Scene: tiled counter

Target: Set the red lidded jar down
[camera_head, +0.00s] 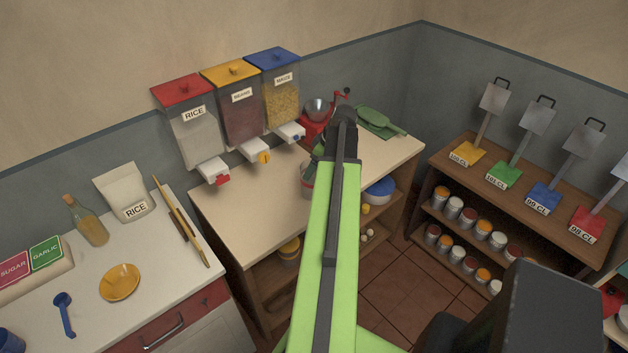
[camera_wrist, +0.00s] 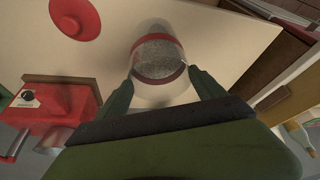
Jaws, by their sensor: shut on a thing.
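The jar (camera_wrist: 158,58) is a clear vessel with a red band and grey grainy contents, seen from above in the wrist view. My gripper (camera_wrist: 160,80) has its two dark green fingers on either side of it, shut on it. A round red piece with a raised centre (camera_wrist: 75,17), like a lid, lies apart from the jar at upper left. In the head view my arm hides most of the gripper, and part of the jar (camera_head: 304,191) shows at its left edge. I cannot tell whether the jar's base touches the counter.
The wooden-sided counter (camera_head: 243,210) has clear room left of my arm. Three dispensers (camera_head: 238,115) stand along its back. A red grinder (camera_head: 314,127) and green scoop (camera_head: 375,120) are at the far end; the grinder is also close by in the wrist view (camera_wrist: 60,110).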

